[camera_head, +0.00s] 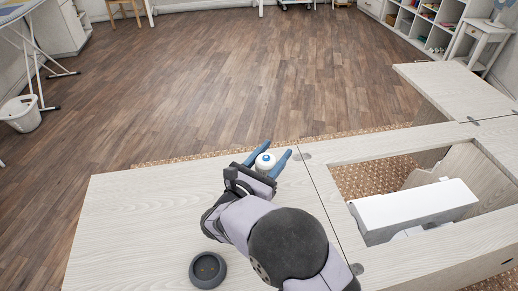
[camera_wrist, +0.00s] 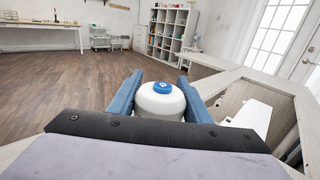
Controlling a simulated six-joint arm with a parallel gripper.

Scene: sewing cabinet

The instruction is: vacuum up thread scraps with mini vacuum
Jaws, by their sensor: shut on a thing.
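The mini vacuum (camera_head: 265,162) is a small white rounded body with a blue button on top. My gripper (camera_head: 267,158) is shut on it, with one blue finger on each side, near the far edge of the left cabinet top. In the wrist view the vacuum (camera_wrist: 160,101) sits between the two fingers (camera_wrist: 160,98), upright with the blue button up. I cannot tell whether its underside touches the surface. No thread scraps can be made out; my arm covers part of the tabletop.
A dark grey round base (camera_head: 208,269) with small contacts sits on the pale wooden cabinet top (camera_head: 130,225), left of my arm. To the right is an opening (camera_head: 370,175) with a white sewing machine (camera_head: 415,205) inside. The left tabletop is mostly clear.

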